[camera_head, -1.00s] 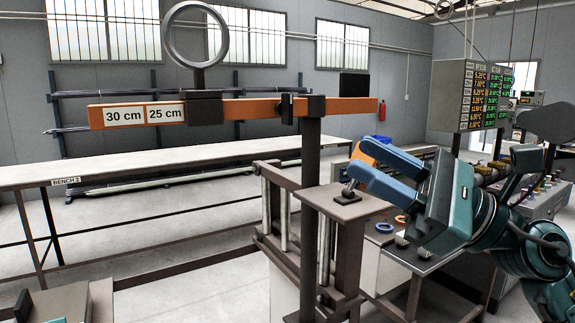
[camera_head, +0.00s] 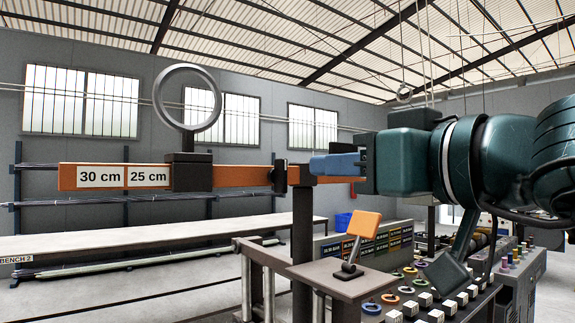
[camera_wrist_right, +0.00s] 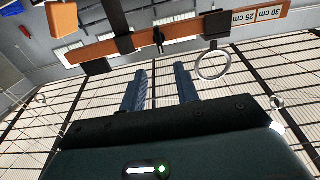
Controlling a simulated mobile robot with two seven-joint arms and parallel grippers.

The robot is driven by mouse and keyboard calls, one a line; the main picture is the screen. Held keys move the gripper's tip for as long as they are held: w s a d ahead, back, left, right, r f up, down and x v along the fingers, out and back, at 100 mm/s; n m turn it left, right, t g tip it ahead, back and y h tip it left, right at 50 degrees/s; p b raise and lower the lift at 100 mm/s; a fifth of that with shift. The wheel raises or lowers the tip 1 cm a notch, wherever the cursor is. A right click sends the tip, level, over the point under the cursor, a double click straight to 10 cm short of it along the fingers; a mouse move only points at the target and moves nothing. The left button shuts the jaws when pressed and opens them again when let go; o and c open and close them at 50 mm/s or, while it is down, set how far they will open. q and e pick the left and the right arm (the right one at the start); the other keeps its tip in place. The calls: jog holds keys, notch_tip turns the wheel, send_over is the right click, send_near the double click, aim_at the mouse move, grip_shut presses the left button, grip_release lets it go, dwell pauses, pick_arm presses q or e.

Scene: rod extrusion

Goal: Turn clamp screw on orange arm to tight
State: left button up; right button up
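The orange arm (camera_head: 232,178) runs level across a dark post and carries "30 cm" and "25 cm" labels. A small dark knob (camera_head: 279,176), which looks like the clamp screw, sits on it just left of the post. It also shows in the right wrist view (camera_wrist_right: 158,38), beyond the fingertips. My right gripper (camera_head: 318,166) is level with the arm, to the right of the knob and apart from it. In the wrist view its two blue fingers (camera_wrist_right: 158,72) are spread with nothing between them. My left gripper is out of view.
A metal ring (camera_head: 188,98) stands on a dark block (camera_head: 188,172) on the arm. Below, an orange-topped lever (camera_head: 363,229) rises from a flat plate (camera_head: 345,279). A long bench (camera_head: 150,236) stands behind.

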aim_at(285, 168)
jog(key=p+x, duration=0.2)
jog(key=x, duration=0.8)
jog(key=shift+a, duration=0.15)
jog(key=shift+f, duration=0.1)
grip_shut()
